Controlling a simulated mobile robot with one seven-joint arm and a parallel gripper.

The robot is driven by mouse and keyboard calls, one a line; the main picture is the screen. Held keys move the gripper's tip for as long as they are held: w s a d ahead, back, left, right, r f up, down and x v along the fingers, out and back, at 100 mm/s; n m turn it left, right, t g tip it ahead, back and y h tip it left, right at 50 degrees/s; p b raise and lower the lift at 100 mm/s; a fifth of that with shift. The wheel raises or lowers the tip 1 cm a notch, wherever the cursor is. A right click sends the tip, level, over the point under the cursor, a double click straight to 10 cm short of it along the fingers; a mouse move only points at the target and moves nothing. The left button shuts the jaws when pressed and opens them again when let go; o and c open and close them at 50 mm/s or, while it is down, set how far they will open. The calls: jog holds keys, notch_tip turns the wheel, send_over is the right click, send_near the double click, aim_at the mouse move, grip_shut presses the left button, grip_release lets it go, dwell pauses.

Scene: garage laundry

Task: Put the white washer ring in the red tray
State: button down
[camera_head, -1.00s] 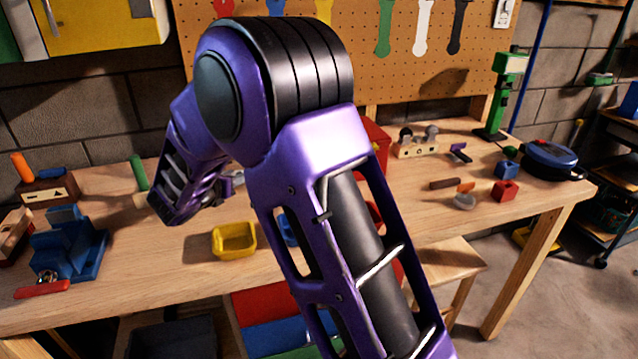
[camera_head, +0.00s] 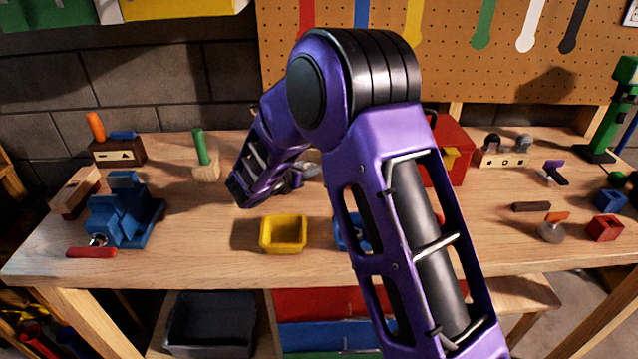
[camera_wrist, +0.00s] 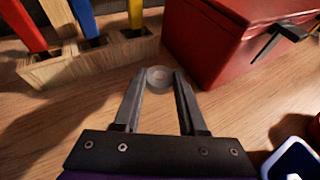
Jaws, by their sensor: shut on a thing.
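The pale grey-white washer ring (camera_wrist: 160,77) is between the fingertips of my gripper (camera_wrist: 158,82) in the wrist view, low over or on the wooden bench. My gripper is shut on it. In the head view my gripper (camera_head: 303,173) is partly hidden by my arm, at the back middle of the bench, and the ring cannot be made out there.
A red toolbox (camera_wrist: 235,40) stands just right of the ring, and a wooden block with coloured handles (camera_wrist: 88,57) stands behind left. A blue tray (camera_head: 343,232) and a yellow tray (camera_head: 283,236) are at the bench front. A blue vise (camera_head: 125,210) stands at left.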

aim_at(307, 189)
jog(key=shift+f, duration=2.1)
jog(key=shift+f, duration=0.1)
jog(key=shift+f+b, duration=0.15)
jog(key=shift+b, duration=0.3)
jog(key=shift+c, duration=2.3)
grip_release()
